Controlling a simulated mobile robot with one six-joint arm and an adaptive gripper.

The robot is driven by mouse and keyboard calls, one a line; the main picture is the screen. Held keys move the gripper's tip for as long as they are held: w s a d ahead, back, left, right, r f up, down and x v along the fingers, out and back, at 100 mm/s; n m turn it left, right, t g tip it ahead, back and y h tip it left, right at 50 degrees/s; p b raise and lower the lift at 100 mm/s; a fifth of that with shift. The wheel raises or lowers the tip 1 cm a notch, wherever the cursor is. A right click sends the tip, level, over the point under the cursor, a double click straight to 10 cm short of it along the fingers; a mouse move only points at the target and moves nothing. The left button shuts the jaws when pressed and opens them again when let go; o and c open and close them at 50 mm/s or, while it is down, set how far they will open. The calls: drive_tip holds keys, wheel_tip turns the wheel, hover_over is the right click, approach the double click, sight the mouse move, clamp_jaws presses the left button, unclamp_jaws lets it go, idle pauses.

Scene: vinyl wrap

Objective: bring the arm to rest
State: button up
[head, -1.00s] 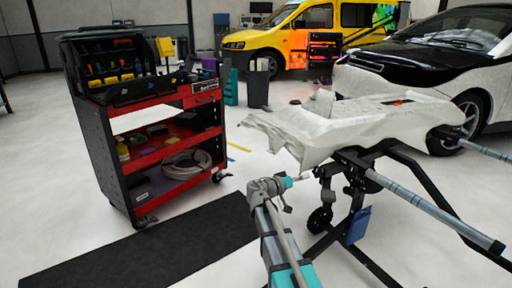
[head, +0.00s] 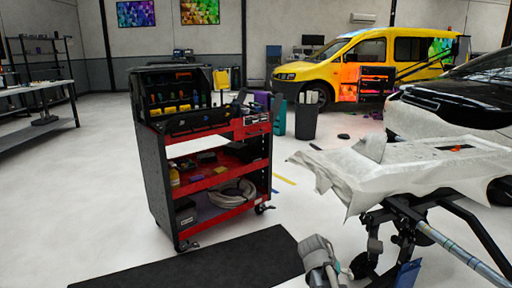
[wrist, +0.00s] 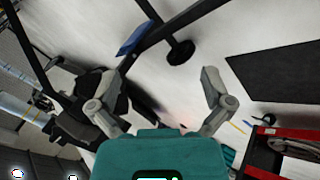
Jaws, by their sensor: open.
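My gripper (wrist: 158,88) shows in the wrist view with its two grey fingers spread wide apart, open and with nothing between them. Behind the fingers are the pale floor and the black frame of a work stand.
A red and black tool cart (head: 215,205) stands left of centre, and its red edge shows in the wrist view (wrist: 290,135). A wrapped white panel (head: 420,165) lies on the stand at right. A black mat (head: 210,265) covers the floor in front. A yellow van (head: 365,62) is behind.

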drive_tip(key=s+a+n+g+y+p, duration=0.2)
drive_tip(key=s+a+n+y, duration=0.1)
drive_tip(key=s+a+y, duration=0.55)
wheel_tip(320, 180, up, 37)
drive_tip(key=a+h+p, duration=0.1)
drive_tip(key=p, duration=3.7)
drive_tip(key=shift+s+h, duration=0.25)
drive_tip(key=shift+h, duration=0.1)
drive_tip(key=shift+r, duration=0.1)
